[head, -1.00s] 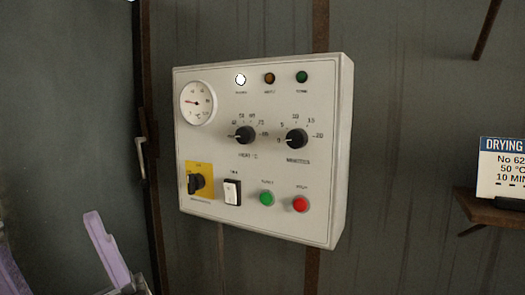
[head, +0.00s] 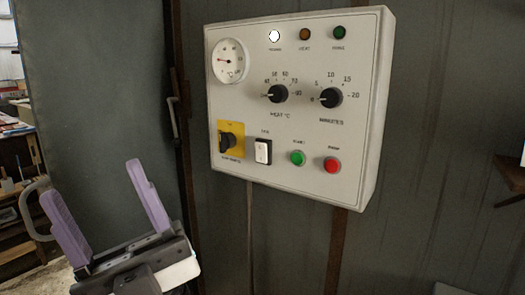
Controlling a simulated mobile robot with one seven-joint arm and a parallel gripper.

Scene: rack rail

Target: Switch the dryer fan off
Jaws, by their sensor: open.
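The control panel (head: 295,130) is a pale box on the dark wall in the head view. Its fan switch (head: 263,151) is a white rocker in a black frame, low on the panel. It sits between the yellow-plated black rotary switch (head: 231,141) and the green button (head: 298,158). I cannot tell clearly which side of the rocker is pressed in. My gripper (head: 103,190) is at lower left, with two purple fingers wide apart and nothing between them. It is below and left of the panel and apart from it.
A red button (head: 331,165), two black dials (head: 331,97) and a round gauge (head: 231,60) share the panel. A white lamp (head: 274,36) is lit at the top. A door handle (head: 171,117) is left of the panel. A small shelf (head: 512,178) juts out at right.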

